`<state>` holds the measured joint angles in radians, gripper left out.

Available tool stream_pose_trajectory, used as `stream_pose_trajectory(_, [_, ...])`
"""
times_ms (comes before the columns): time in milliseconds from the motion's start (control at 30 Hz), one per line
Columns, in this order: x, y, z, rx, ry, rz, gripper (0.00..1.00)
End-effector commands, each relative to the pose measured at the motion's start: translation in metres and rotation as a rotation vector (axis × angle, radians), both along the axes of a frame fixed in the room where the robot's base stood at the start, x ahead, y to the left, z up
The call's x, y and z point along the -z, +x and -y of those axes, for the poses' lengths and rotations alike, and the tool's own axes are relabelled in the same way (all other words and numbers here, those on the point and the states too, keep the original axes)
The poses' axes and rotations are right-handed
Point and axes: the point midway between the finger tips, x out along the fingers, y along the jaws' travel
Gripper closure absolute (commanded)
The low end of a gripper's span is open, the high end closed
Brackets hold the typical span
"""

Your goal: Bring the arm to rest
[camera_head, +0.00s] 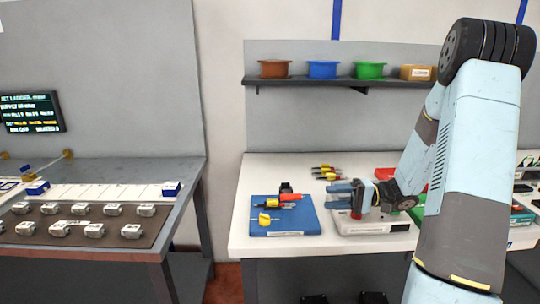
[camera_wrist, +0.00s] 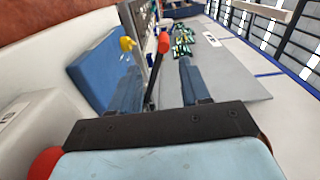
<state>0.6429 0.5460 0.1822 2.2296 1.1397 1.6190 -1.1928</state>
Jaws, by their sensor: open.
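My arm (camera_head: 465,180) comes up at the right of the head view, bends at the top and reaches down over the white table. My gripper (camera_head: 335,192) points left above the white box (camera_head: 375,226). In the wrist view my gripper (camera_wrist: 155,85) shows two blue fingers spread apart, with nothing held between them. A blue mat (camera_head: 270,228) lies just left of the gripper; it also shows in the wrist view (camera_wrist: 92,72). A red-tipped tool (camera_head: 289,197) and a yellow piece (camera_head: 264,219) are on the mat. Whether the gripper touches the white box cannot be told.
A shelf (camera_head: 345,82) with several coloured bins hangs at the back. Yellow-and-black tools (camera_head: 326,172) lie at the table's rear. A grey table (camera_head: 190,200) with several small white parts stands at the left, beside a dark screen (camera_head: 31,113). A gap separates the tables.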

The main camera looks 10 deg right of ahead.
Motion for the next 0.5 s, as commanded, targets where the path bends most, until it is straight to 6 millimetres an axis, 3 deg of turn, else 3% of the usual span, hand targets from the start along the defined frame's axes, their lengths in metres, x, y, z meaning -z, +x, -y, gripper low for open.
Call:
stream_pose_trajectory(167, [-0.014, -0.015, -0.017, -0.07, -0.102, -0.023, 0.54])
stream_pose_trajectory(500, [-0.044, -0.065, -0.05, -0.214, -0.442, -0.087, 0.54])
